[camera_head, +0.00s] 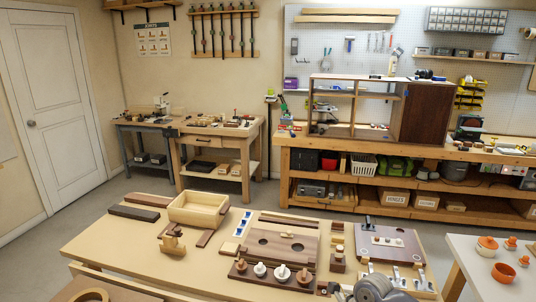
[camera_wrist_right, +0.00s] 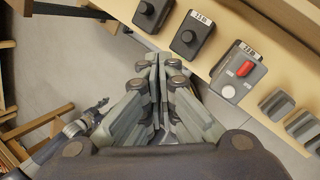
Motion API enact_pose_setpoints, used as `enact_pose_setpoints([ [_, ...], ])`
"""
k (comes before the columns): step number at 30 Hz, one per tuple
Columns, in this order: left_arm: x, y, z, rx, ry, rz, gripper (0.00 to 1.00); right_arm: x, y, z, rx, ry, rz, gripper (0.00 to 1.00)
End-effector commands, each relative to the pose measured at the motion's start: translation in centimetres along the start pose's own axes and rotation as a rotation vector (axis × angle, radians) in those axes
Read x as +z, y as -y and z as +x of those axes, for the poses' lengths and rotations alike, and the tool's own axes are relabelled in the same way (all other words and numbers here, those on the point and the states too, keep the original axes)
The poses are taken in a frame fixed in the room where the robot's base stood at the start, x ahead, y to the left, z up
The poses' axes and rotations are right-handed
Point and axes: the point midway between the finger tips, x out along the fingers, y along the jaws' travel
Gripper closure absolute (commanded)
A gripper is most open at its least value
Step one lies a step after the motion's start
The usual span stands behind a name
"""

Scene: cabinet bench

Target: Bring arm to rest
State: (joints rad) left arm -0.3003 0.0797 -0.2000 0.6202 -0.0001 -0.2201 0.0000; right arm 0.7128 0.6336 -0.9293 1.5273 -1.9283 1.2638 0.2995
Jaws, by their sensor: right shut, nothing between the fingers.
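In the right wrist view my right gripper (camera_wrist_right: 153,60) is shut, with its two fingers together and nothing between them. It is beside the edge of a wooden panel that carries dark controls, over the grey floor, and appears apart from the panel. In the head view a grey rounded part of my right arm shows at the bottom edge, over the near right of the workbench (camera_head: 120,238). My left gripper does not show in the head view.
On the workbench are a wooden box (camera_head: 198,210), a board with several knobs (camera_head: 271,273) and a dark plate (camera_head: 390,243). A white table (camera_head: 470,262) with orange pots stands at right.

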Motion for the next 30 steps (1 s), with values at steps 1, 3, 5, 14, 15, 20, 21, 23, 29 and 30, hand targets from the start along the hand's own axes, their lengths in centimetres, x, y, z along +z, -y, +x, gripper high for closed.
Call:
enact_pose_setpoints([
  [1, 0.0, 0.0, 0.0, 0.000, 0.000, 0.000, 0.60, 0.4, -3.3, 0.7, 0.105, 0.049, 0.002, 1.00],
  [3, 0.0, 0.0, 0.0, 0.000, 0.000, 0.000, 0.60, 1.2, -7.8, 0.8, 0.254, 0.128, 0.019, 1.00],
  [5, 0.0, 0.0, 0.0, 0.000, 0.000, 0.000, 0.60, 2.1, -11.5, 0.2, 0.386, 0.204, 0.047, 1.00],
  [14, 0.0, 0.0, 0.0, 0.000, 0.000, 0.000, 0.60, 6.9, -22.1, -8.7, 0.967, 0.592, 0.382, 1.00],
  [15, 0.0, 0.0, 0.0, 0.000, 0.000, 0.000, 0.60, 7.5, -22.3, -10.2, 1.028, 0.643, 0.448, 1.00],
  [20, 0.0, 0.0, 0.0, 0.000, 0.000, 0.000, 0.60, 9.1, -20.1, -15.3, 1.224, 0.832, 0.763, 1.00],
  [21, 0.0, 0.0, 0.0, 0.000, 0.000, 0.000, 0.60, 9.3, -18.9, -16.2, 1.259, 0.875, 0.852, 1.00],
  [23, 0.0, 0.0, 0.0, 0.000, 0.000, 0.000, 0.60, 9.3, -16.9, -17.4, 1.302, 0.935, 0.992, 1.00],
  [29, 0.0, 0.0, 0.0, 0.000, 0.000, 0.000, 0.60, 6.9, -8.7, -18.0, 1.339, 1.092, 1.509, 1.00],
  [30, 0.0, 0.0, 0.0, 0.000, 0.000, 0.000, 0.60, 6.0, -7.0, -17.6, 1.327, 1.113, 1.618, 1.00],
])
